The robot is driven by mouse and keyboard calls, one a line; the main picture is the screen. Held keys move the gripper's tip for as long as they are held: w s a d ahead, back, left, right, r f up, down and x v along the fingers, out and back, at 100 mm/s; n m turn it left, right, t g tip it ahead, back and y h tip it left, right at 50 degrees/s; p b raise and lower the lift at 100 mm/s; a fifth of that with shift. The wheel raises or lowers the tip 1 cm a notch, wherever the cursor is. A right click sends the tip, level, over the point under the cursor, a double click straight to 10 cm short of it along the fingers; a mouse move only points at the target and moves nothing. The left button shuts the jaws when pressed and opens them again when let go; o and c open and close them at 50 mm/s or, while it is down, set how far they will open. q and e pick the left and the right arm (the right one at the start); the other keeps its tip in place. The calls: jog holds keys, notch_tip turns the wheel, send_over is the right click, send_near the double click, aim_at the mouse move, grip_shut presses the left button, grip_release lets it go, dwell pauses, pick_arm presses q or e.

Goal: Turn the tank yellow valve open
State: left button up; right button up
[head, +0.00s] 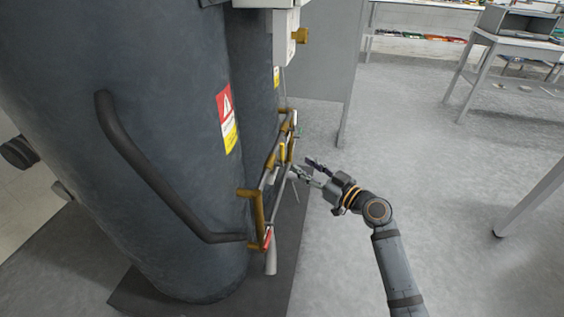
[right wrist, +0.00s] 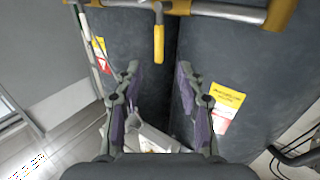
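Two tall dark grey tanks (head: 170,130) stand side by side at the left of the head view. In front of them runs a metal pipe with brass-coloured fittings (head: 256,208). A small yellow valve handle (head: 282,153) is on this pipework; in the right wrist view the yellow handle (right wrist: 159,44) hangs down from the pipe at top centre. My right gripper (head: 308,170) is open and empty, just right of the pipework. In the right wrist view its fingers (right wrist: 158,72) are spread, with the handle apart from them, beyond and above the tips. My left gripper is out of view.
A dark curved pipe (head: 135,158) crosses the near tank's front. A white box with a brass knob (head: 301,35) is above the pipework. A grey partition (head: 325,60) stands behind. Tables (head: 520,42) are at the far right. The floor (head: 420,160) between is clear.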

aim_at(282, 164)
jog(key=x, duration=1)
jog(key=shift+w+a, duration=0.15)
grip_shut()
jog(key=shift+f, duration=0.1)
